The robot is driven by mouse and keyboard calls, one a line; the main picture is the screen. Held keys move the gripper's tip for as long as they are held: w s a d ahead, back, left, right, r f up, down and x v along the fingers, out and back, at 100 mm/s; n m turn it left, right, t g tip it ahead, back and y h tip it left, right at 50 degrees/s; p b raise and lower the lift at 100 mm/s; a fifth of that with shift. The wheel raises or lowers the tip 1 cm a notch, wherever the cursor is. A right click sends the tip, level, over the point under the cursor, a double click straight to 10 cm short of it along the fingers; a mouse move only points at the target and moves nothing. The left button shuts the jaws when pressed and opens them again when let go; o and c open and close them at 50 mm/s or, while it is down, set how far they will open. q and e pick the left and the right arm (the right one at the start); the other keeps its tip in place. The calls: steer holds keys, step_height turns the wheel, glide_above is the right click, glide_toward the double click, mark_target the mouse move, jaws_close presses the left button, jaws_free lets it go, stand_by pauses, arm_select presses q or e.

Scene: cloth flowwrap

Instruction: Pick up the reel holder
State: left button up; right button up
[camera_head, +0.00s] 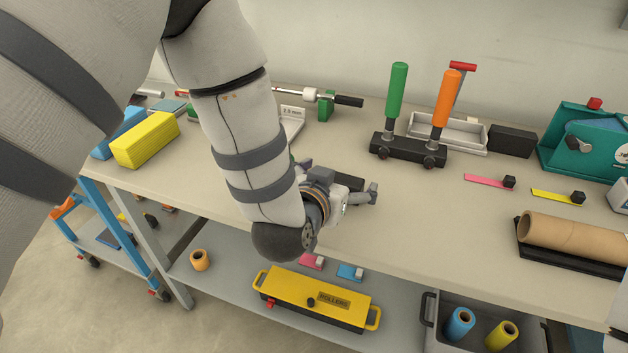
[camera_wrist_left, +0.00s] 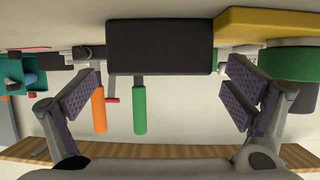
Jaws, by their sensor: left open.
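My left gripper (camera_head: 340,178) is low over the middle of the bench, reaching down and away. It is open, with one finger to each side of a black block (camera_head: 350,183). In the left wrist view the black block (camera_wrist_left: 160,48) lies between and beyond the spread fingers (camera_wrist_left: 163,95), with a visible gap on each side. The block may be the reel holder; no label shows this. My forearm and wrist hide part of the block and the bench around it. My right gripper is not in view.
Behind stands a black rack (camera_head: 408,150) with green and orange handles. A cardboard tube (camera_head: 575,238) lies at right, and yellow (camera_head: 145,140) and blue blocks lie at left. A yellow slab (camera_wrist_left: 270,25) and a green cylinder (camera_wrist_left: 288,64) are close to one finger in the wrist view.

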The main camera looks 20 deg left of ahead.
arm_select(q)
steer(key=shift+x, duration=0.8)
steer(key=shift+c, duration=0.6)
steer(key=shift+s, duration=0.1)
steer(key=c, duration=1.3)
steer(key=shift+o, duration=0.2)
